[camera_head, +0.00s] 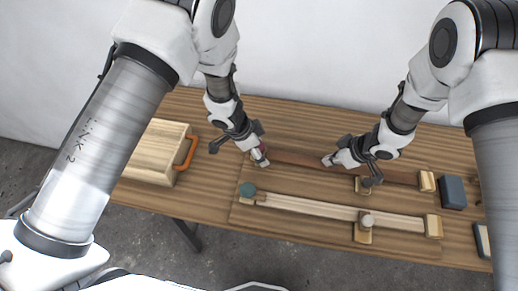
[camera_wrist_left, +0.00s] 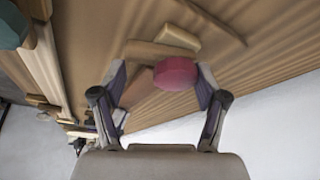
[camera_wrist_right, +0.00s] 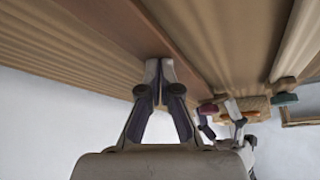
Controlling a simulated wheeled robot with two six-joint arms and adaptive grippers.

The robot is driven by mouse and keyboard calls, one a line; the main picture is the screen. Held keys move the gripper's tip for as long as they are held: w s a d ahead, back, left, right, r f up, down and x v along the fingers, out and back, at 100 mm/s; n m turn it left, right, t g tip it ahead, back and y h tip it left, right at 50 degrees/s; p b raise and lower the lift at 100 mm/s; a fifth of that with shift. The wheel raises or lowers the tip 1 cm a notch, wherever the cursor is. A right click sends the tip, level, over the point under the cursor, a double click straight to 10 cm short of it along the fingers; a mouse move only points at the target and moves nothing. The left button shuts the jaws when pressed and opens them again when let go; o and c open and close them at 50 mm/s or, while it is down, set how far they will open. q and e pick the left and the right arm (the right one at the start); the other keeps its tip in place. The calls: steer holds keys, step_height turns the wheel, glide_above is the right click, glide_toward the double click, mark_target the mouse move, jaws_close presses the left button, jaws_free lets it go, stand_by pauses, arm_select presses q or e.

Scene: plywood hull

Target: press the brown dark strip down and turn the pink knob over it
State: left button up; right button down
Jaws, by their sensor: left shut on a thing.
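The brown dark strip (camera_head: 300,159) lies along the back of the wooden board, its right part partly hidden by my right arm. The pink knob (camera_head: 263,147) is at the strip's left end, mostly hidden by my left gripper (camera_head: 258,157). In the left wrist view the round pink knob (camera_wrist_left: 175,75) sits between the fingers of my left gripper (camera_wrist_left: 163,78), which are shut on it. My right gripper (camera_head: 329,162) has its fingertips together at the strip, right of the knob. In the right wrist view its tips (camera_wrist_right: 158,68) are at the strip (camera_wrist_right: 130,25); contact looks likely.
A wooden box (camera_head: 152,150) with an orange handle (camera_head: 187,152) stands left. A dark blue block (camera_head: 453,192) is at right.

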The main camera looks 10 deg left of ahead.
arm_select(q)
steer(key=shift+s+f, duration=0.35)
steer(key=shift+w+d+n+t+y, duration=0.15)
steer(key=shift+n+t+y, duration=0.2)
steer(key=shift+n, duration=1.05)
steer(key=n+t, duration=0.1)
steer(key=n, duration=0.1)
steer(key=shift+w+d+n+y, duration=0.1)
steer(key=shift+n+y, duration=0.25)
steer(key=shift+n, duration=0.05)
steer(key=o, duration=1)
steer(key=shift+o, duration=0.7)
steer(key=shift+w+r, duration=0.15)
steer(key=m+h, duration=0.1)
steer(key=m, duration=0.2)
steer(key=shift+r+g, duration=0.1)
steer(key=shift+g, duration=0.25)
